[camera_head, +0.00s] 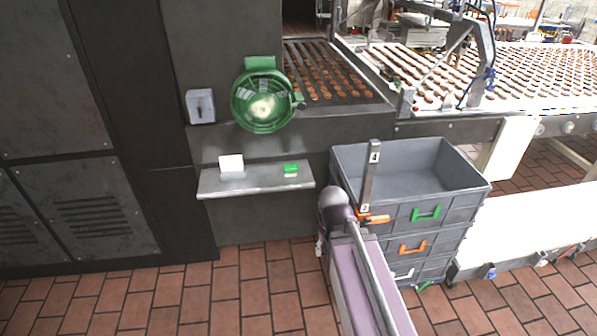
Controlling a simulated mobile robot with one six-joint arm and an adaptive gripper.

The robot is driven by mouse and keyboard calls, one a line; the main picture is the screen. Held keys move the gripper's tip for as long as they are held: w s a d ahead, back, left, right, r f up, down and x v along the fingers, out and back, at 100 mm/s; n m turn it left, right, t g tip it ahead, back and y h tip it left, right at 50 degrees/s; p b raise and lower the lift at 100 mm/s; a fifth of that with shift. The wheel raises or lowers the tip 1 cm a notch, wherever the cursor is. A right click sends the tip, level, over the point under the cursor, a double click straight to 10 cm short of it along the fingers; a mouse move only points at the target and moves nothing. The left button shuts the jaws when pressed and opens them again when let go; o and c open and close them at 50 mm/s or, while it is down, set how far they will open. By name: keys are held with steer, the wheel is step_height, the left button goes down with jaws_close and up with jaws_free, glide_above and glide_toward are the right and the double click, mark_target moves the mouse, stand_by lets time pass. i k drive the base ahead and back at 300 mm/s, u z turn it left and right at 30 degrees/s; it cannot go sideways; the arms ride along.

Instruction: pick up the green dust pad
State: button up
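The green dust pad (290,169) is a small green block with a pale lower part. It lies on the right half of a narrow grey metal shelf (255,185) fixed to the front of the dark machine. Nothing covers it. My arm reaches up from the bottom edge, with a rounded dark joint to the right of the shelf and lower than the pad. I cannot make out my gripper's fingers in this view. Nothing is seen touching the pad.
A white block (231,164) stands on the shelf's left half. A round green fan-like unit (262,101) hangs above the shelf, beside a grey switch box (200,106). Stacked grey crates (460,188) stand right of my arm. Brick floor lies open at lower left.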

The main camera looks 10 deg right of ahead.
mark_target(290, 170)
steer(key=u, duration=0.1)
steer(key=i, duration=0.95)
steer(key=z, duration=0.05)
